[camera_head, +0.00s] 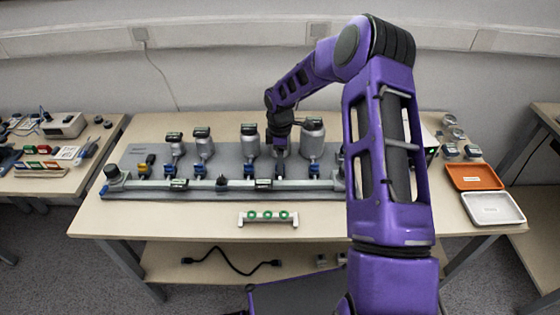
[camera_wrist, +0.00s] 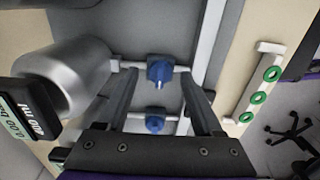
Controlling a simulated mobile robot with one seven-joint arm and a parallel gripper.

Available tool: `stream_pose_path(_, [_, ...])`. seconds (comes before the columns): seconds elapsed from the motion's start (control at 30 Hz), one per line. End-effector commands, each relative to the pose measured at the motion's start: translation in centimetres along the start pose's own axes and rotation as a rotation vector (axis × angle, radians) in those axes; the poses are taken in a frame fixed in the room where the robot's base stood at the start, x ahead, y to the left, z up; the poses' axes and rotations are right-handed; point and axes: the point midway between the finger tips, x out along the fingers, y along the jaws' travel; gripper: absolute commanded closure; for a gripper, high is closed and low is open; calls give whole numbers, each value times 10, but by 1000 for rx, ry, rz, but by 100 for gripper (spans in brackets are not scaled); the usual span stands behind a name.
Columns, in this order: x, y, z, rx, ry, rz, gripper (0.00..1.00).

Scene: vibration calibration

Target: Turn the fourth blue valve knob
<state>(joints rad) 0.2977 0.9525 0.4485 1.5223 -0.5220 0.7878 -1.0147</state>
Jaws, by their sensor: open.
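A row of blue valve knobs runs along the front of the grey panel in the head view. The fourth blue knob from the left (camera_head: 281,168) is just below my gripper (camera_head: 280,151). In the wrist view my gripper (camera_wrist: 157,78) is open, with a dark finger on each side. A blue knob (camera_wrist: 159,70) with a pale pointer shows between the fingertips, apart from both. A second blue knob (camera_wrist: 154,124) shows lower between the fingers. I cannot tell how high the fingertips are above the knob.
Silver cylinders with displays stand behind the knobs; one cylinder (camera_wrist: 68,75) is close left in the wrist view. A pale rail (camera_head: 225,184) runs in front. A white holder with green rings (camera_head: 268,224) lies nearer. An orange tray (camera_head: 473,183) and white tray (camera_head: 492,221) are right.

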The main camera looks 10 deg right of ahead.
Motion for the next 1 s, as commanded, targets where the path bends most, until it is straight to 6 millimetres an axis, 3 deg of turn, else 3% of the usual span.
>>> stream_pose_path(0.2, [0, 0, 0, 0, 0, 0, 32])
stream_pose_path(0.23, [0, 0, 0, 0, 0, 0, 36])
stream_pose_path(0.6, [0, 0, 0, 0, 0, 0, 100])
stream_pose_path(1.0, [0, 0, 0, 42, 0, 1, 100])
